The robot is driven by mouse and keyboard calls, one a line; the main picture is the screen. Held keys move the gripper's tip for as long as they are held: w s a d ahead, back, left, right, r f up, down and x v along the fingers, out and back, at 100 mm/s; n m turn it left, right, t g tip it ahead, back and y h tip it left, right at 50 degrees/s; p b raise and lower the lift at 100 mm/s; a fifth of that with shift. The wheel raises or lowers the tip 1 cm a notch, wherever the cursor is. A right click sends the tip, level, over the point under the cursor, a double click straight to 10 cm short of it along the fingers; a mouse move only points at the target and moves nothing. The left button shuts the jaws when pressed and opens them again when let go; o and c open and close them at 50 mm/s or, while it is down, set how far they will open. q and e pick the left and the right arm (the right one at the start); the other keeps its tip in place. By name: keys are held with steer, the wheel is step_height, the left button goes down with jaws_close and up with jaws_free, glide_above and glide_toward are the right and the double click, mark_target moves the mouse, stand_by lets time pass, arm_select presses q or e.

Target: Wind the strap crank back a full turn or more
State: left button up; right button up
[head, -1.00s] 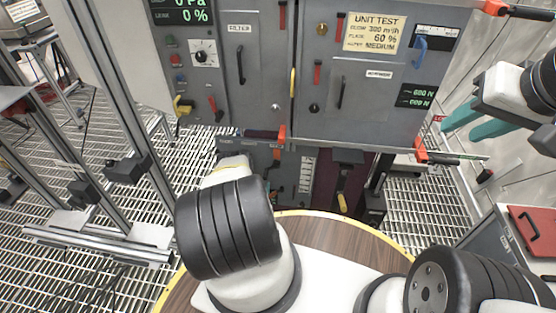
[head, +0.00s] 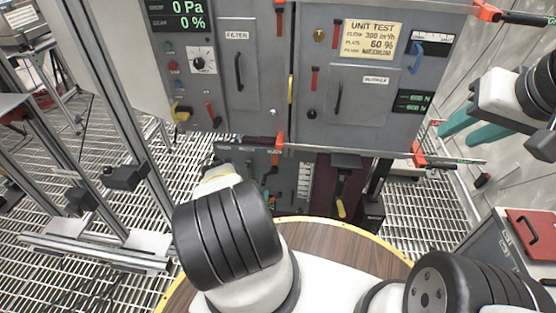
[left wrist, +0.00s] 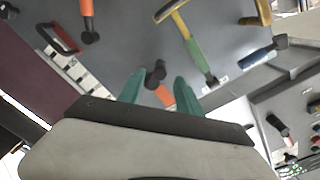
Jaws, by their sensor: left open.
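In the left wrist view my left gripper (left wrist: 156,84) is open, its two teal fingers apart and pointing at a grey panel. A small black knob with an orange grip (left wrist: 164,95) shows between the fingers; I cannot tell whether they touch it. No label shows whether this is the strap crank. Other handles on that panel are an orange one (left wrist: 88,20) and a yellow and green one (left wrist: 198,55). In the head view my forearm hides the left gripper. My right gripper (head: 455,137) is open and empty at the right.
The grey cabinet (head: 265,75) fills the back, with handles, knobs and readouts. A yellow-tipped handle (head: 341,207) hangs low on its lower section. Orange clamps (head: 418,154) stick out at its right edge. A metal frame (head: 100,250) stands left on the grating.

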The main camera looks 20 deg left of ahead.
mark_target(264, 180)
arm_select(q)
steer(key=x, duration=0.7)
jaws_close()
